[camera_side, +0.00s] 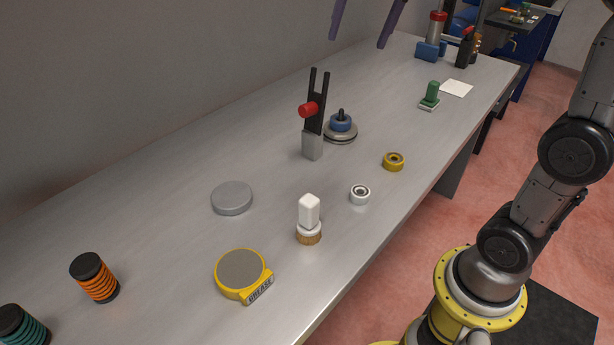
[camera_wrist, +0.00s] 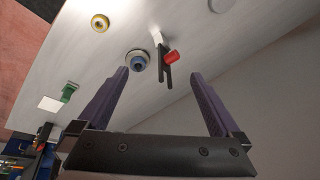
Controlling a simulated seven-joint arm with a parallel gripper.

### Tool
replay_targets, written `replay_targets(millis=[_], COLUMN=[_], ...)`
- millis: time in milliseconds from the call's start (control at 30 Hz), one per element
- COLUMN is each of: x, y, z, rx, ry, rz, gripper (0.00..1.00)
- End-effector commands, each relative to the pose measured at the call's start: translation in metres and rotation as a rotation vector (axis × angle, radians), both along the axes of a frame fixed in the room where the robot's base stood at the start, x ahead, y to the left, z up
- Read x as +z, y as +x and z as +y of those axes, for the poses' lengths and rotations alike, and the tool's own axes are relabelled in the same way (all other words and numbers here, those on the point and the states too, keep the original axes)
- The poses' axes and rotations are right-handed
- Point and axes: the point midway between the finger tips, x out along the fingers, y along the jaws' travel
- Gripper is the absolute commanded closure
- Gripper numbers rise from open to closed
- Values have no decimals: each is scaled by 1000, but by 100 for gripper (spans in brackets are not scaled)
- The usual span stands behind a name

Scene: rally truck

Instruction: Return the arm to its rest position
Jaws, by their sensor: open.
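My gripper (camera_side: 364,28) shows at the top edge of the side view as two purple fingers, spread apart above the far part of the bench. In the wrist view my gripper (camera_wrist: 159,74) is open, with nothing between its fingers. The rest of the arm runs down the right side of the side view to its yellow base beside the bench.
The bench (camera_side: 160,200) holds a blue-topped round part (camera_side: 341,124), a yellow ring (camera_side: 394,161), a white ring (camera_side: 360,194), a white block-topped piece (camera_side: 308,212), a grease tin (camera_side: 242,270), a grey disc (camera_side: 231,198), an orange spring (camera_side: 97,280) and a green-handled piece (camera_side: 431,93). A wall stands behind.

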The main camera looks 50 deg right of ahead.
Motion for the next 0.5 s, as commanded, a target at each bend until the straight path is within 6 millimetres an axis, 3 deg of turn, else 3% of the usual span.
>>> replay_targets(millis=[33,267,500], x=[2,-19,-84], y=[-20,-102,-177], z=[11,45,64], rx=[44,258,509], ry=[-11,-73,-159], rz=[-22,-100,-159], gripper=[0,0,0])
